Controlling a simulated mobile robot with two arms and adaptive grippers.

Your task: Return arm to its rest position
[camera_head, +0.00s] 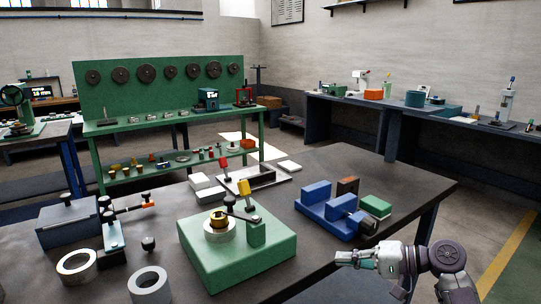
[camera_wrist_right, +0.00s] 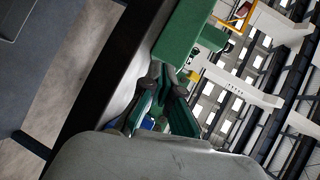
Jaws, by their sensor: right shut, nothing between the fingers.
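My right gripper (camera_head: 346,258) is at the lower right in the head view, just off the table's front right edge, with its fingers pointing left. It is shut and empty. Its fingers also show in the right wrist view (camera_wrist_right: 162,88). The section bender has a green base (camera_head: 262,260), a grey ring with a brass-coloured centre (camera_head: 219,224), and a lever with a yellow handle (camera_head: 243,188). It stands on the dark table (camera_head: 415,187), left of my right gripper and apart from it. My left gripper is not in view.
Blue blocks (camera_head: 317,200) and a green-topped block (camera_head: 376,207) lie on the table behind my right gripper. Grey rings (camera_head: 150,286) and a grey box (camera_head: 68,222) are at the left. A green workbench (camera_head: 160,123) stands behind. The floor to the right is clear.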

